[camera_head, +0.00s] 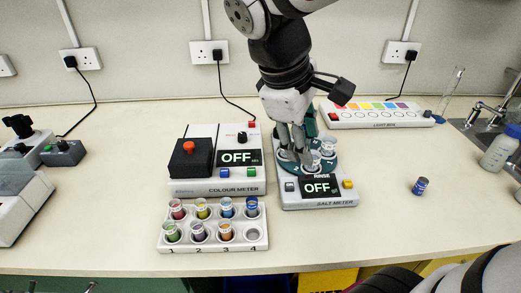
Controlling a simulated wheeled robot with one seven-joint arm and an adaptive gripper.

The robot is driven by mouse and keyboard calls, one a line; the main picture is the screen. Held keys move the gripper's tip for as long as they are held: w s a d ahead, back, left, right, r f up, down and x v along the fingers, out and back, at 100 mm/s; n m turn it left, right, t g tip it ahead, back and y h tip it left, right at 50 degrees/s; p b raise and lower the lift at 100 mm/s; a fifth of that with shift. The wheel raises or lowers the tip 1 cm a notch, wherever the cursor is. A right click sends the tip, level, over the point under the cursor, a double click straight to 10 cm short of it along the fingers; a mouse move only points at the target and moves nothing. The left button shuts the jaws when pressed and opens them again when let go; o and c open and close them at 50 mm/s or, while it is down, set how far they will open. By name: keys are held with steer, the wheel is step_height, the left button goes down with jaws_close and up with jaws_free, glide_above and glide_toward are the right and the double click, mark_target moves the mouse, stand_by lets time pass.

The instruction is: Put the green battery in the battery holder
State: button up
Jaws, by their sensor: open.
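My gripper (297,150) points down over the teal carousel (331,165) of the salt meter (318,201), at the right-centre of the bench. Its jaws are open and its fingertips are among the pale cups there; I cannot tell whether they touch one. I cannot make out a green battery or a battery holder for certain. A small dark-blue cylinder (421,187) with a pale band stands alone on the bench at right; it is too small to identify. The gripper hides part of the carousel.
The colour meter (217,187) reads OFF. In front of it is a numbered rack (213,246) of coloured vials with an empty-looking place at front right. The light box (376,124) lies behind. A sink and bottle (501,148) are at right. The right bench front is clear.

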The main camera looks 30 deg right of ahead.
steer(key=s+a+f+m+t+y, duration=0.2)
steer(key=s+a+m+y, duration=0.2)
steer(key=s, duration=0.6)
steer(key=shift+s+a+m+y, duration=0.15)
steer(key=shift+a+m+y, duration=0.15)
steer(key=shift+a+m, duration=0.8)
steer(key=shift+d, duration=0.2)
